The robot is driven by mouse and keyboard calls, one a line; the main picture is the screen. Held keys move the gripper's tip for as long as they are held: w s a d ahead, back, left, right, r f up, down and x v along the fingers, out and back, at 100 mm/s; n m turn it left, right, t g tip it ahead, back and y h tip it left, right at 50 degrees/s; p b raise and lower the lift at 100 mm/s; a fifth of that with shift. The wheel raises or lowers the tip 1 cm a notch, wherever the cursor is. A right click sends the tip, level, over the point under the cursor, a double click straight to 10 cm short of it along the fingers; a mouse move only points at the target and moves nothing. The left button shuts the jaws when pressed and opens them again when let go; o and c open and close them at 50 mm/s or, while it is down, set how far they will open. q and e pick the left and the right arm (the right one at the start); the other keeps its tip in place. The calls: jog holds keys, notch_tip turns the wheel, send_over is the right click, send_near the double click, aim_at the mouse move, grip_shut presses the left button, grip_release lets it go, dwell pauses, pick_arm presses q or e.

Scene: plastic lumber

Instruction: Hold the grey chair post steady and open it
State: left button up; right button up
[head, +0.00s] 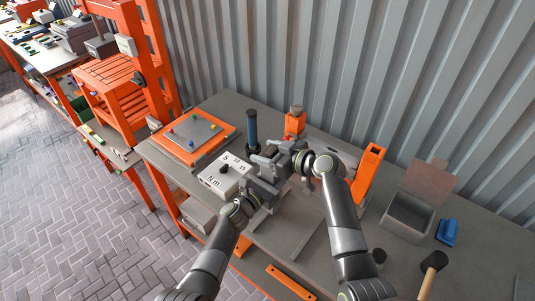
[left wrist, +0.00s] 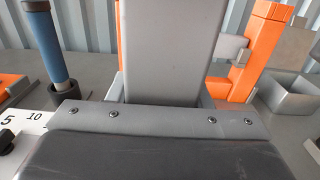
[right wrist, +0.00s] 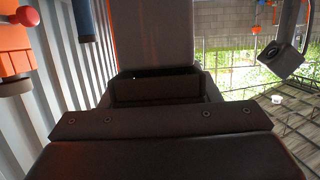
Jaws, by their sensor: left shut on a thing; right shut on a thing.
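The grey chair post (left wrist: 170,50) fills the top middle of the left wrist view, directly ahead of my left gripper. In the right wrist view a dark grey length of the post (right wrist: 152,40) runs up from my right gripper. In the head view my left gripper (head: 262,183) and right gripper (head: 283,161) are close together over the workbench, both shut on the post. The grippers hide most of the post there, and their fingertips are hidden in both wrist views. I cannot tell whether the post is open.
The grey workbench (head: 460,260) carries a white box marked N.m (head: 222,178), a blue-handled tool (head: 252,130), an orange-framed plate (head: 192,133), an orange upright (head: 367,174) and an open grey box (head: 407,214). A mallet (head: 433,262) lies at right. A corrugated wall stands behind.

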jog(key=shift+r, duration=0.25)
jog(key=shift+r, duration=2)
pick_arm(q)
jog(key=o, duration=1.5)
